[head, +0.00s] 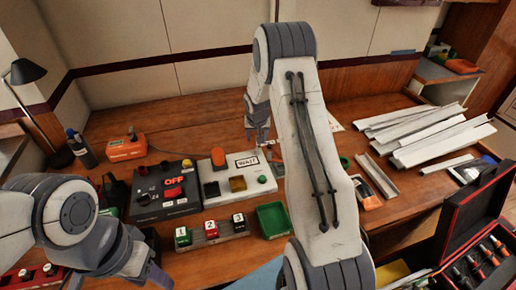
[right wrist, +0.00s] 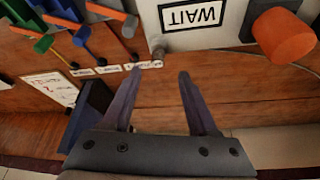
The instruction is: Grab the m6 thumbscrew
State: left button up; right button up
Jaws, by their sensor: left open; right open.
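A small grey round-headed piece (right wrist: 157,49), which looks like the m6 thumbscrew, is at the edge of the white WAIT panel in the right wrist view. Its label is too small to read. My right gripper (right wrist: 161,73) is open and empty. The piece shows just beyond its fingertips, nearer the left finger in the picture; they look apart. In the head view my right gripper (head: 262,138) points down at the back of the bench by the WAIT panel. My left gripper (head: 150,275) is open, low at the front left, its fingers partly hidden.
The WAIT panel (head: 220,184) bears an orange knob (right wrist: 284,35). The black OFF box (head: 150,200) stands left of it. Numbered blocks (head: 211,229) and a green tray (head: 272,220) lie in front. Coloured-handled tools (right wrist: 110,12) and small labels (right wrist: 108,69) lie near my right gripper.

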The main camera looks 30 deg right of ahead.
aim_at(258, 148)
jog(key=shift+s+p+x, duration=0.1)
jog(key=shift+p+x, duration=0.25)
jog(key=shift+x, duration=0.95)
jog(key=shift+s+p+x, duration=0.15)
jog(key=shift+p+x, duration=0.15)
jog(key=shift+x, duration=1.05)
grip_shut()
